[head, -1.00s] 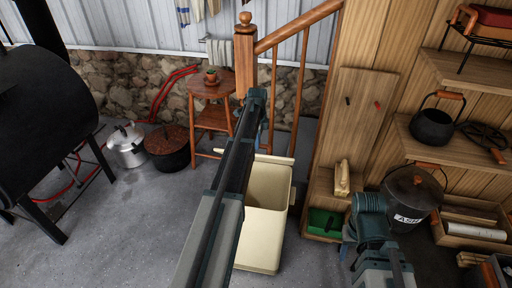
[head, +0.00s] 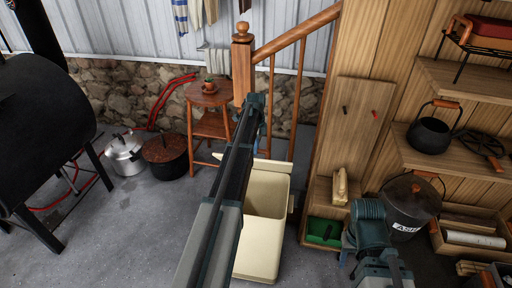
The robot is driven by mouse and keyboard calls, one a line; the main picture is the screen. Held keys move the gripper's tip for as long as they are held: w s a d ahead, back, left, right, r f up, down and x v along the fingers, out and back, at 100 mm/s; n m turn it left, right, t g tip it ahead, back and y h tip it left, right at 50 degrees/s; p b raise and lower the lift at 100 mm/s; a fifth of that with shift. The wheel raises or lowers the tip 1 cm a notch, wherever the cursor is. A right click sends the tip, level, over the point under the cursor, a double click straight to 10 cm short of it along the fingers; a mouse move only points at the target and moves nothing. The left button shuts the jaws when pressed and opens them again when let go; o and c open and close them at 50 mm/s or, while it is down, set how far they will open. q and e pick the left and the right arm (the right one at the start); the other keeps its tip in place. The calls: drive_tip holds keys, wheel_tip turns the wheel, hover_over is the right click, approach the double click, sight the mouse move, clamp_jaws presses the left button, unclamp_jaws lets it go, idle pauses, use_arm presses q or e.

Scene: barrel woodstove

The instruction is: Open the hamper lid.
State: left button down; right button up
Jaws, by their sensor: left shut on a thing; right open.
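The hamper is a tall cream bin (head: 260,248) on the floor in the middle of the head view, and its inside shows through the open top. Its cream lid (head: 277,164) stands up at the back rim, seen nearly edge-on. My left gripper (head: 258,104) is at the far end of the long arm that crosses in front of the hamper. It is shut on the lid, though its own arm largely hides the fingertips and the contact. My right gripper (head: 352,240) is open and empty, right of the hamper and apart from it; its fingers are hard to make out.
A wooden stair post and railing (head: 243,65) stand behind the hamper. A wooden stool (head: 208,99) with a small pot is behind left. A green tray (head: 323,230), an ash bucket (head: 410,208) and shelves are at right. A black barrel stove (head: 40,120) is at left. Floor left of the hamper is clear.

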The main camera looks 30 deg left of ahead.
use_arm(q)
drive_tip(key=shift+w, duration=0.1)
idle(0.4)
drive_tip(key=c, duration=0.7)
unclamp_jaws()
drive_tip(key=shift+f, duration=0.1)
drive_tip(key=r+p, duration=1.3)
drive_tip(key=shift+s+r+p, duration=0.2)
drive_tip(key=shift+r+p, duration=0.2)
